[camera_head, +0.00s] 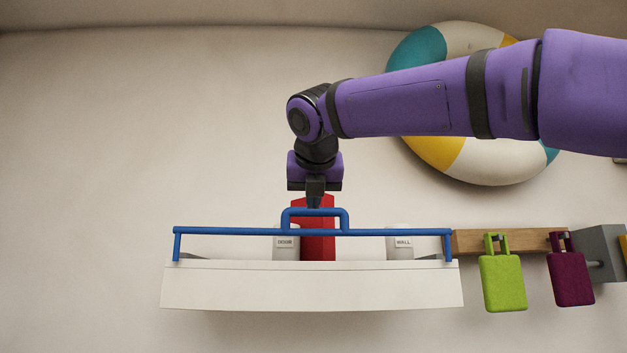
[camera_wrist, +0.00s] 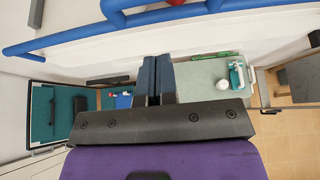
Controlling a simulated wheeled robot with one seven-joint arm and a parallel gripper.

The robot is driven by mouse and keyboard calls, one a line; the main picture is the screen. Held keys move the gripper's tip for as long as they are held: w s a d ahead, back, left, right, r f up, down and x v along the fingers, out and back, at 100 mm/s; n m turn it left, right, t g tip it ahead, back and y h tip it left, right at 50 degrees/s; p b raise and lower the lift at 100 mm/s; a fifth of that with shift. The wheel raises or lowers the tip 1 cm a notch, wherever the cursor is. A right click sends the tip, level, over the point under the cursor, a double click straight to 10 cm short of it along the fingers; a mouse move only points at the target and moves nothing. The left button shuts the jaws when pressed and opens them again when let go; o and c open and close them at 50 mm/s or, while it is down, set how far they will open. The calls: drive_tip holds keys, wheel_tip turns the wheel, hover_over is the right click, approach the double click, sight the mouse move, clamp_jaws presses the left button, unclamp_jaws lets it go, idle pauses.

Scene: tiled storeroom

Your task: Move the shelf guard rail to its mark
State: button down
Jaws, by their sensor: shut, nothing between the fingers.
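The shelf guard rail (camera_head: 230,231) is a blue bar with an end post at each side and a raised loop handle (camera_head: 316,212) at its middle. It stands along the front of a white shelf (camera_head: 312,290). It also shows across the top of the wrist view (camera_wrist: 75,34). My gripper (camera_head: 316,203) points down just above the handle, with its fingertips close to it; I cannot tell if they touch. In the wrist view my gripper's two fingers (camera_wrist: 157,62) are together, with nothing between them. I cannot make out the mark.
Behind the rail on the shelf stand a red object (camera_head: 318,246) and two pale labelled containers (camera_head: 285,247) (camera_head: 404,247). A wooden rack (camera_head: 520,240) at right holds green (camera_head: 503,285) and purple (camera_head: 570,282) tags. A striped ring (camera_head: 495,163) hangs on the wall.

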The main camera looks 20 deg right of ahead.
drive_tip(key=w+d, duration=0.2)
drive_tip(key=w, duration=0.3)
drive_tip(key=shift+w, duration=0.4)
drive_tip(key=shift+w+d+r, duration=0.15)
drive_tip(key=shift+w+d, duration=0.05)
drive_tip(key=shift+w, duration=0.35)
drive_tip(key=shift+w+d+r, duration=0.15)
drive_tip(key=shift+w, duration=0.35)
